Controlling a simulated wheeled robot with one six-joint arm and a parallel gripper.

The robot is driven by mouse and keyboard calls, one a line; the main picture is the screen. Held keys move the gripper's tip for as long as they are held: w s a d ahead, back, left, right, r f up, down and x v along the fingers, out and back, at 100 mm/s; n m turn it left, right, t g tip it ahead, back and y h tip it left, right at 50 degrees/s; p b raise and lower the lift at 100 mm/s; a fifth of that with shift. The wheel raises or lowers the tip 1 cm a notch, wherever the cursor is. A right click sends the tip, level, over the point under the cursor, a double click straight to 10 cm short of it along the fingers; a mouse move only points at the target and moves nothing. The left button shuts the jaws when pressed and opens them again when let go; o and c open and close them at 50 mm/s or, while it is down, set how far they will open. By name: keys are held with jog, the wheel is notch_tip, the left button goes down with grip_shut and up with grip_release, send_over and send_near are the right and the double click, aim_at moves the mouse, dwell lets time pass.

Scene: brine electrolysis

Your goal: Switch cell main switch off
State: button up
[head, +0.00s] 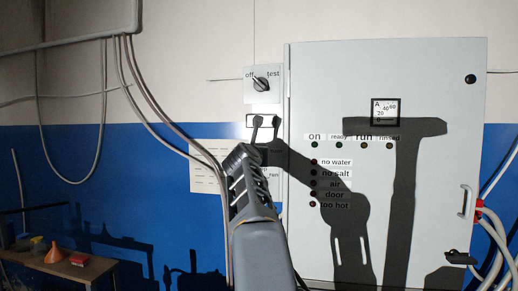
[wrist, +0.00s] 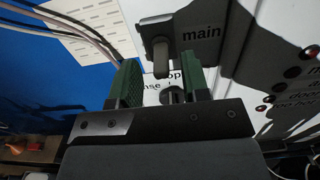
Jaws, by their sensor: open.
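The main switch, a plate labelled "main" (wrist: 203,33), is at the top of the wrist view, in shadow. Its stubby grey lever (wrist: 161,57) points down in the picture, between and just beyond my fingertips. In the head view the light panel (head: 250,120) below the "off/test" knob appears to be this switch, mostly covered by my gripper (head: 266,126). My gripper is open, its green fingers (wrist: 160,75) on either side of the lever's line with gaps. I cannot tell whether they touch it. The lever's setting is not readable.
An "off/test" rotary knob (head: 261,84) is just above. Another dark knob (wrist: 172,97) shows between my fingers. A grey cabinet (head: 430,80) with lamps stands right. Cables (head: 170,115) hang at left, beside a paper sheet (head: 203,165). A bench (head: 65,267) is at lower left.

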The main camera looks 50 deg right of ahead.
jog(key=shift+x, duration=1)
jog(key=shift+s, duration=0.1)
grip_shut()
